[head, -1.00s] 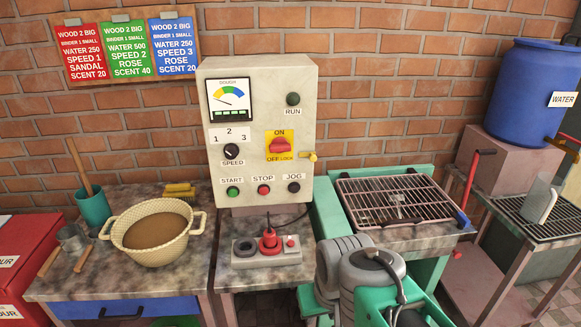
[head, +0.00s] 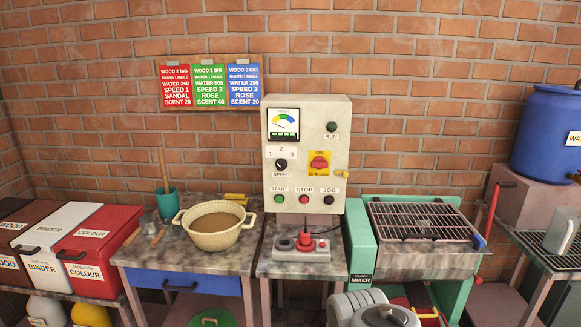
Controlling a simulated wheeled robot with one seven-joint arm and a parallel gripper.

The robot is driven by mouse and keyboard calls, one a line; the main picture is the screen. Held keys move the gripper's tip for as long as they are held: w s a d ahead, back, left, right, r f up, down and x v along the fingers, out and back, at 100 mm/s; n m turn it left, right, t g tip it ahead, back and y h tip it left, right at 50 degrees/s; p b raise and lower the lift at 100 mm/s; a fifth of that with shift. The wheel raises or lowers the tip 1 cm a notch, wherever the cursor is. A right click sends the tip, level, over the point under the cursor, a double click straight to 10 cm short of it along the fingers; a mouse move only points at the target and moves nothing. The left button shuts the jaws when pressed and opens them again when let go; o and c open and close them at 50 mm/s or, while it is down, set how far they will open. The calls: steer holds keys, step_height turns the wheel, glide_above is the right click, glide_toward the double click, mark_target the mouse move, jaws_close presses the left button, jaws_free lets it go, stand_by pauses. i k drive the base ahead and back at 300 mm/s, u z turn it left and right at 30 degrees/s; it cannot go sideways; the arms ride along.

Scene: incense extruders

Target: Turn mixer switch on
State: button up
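The pale control box (head: 346,150) stands behind the middle worktop against the brick wall. Its red switch (head: 319,162) sits on a yellow plate marked ON above and OFF-LOCK below. The knob's exact setting is too small to tell. A speed dial (head: 281,165) and a gauge (head: 283,123) are to its left. Green START (head: 279,198), red STOP (head: 304,199) and dark JOG (head: 328,200) buttons are below, and a dark RUN lamp (head: 332,127) is above. A teal machine with a MIXER label (head: 360,278) stands at right.
A power strip (head: 289,256) with a red plug (head: 305,242) lies before the box. A bowl of brown mix (head: 215,240) is left of it. Bins (head: 98,262) stand far left, a blue water barrel (head: 545,135) far right. Grey rounded shapes (head: 375,308) occupy the bottom centre.

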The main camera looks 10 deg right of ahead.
mark_target(318, 162)
steer(key=u, duration=0.9)
steer(key=i, duration=1.3)
steer(key=z, duration=0.2)
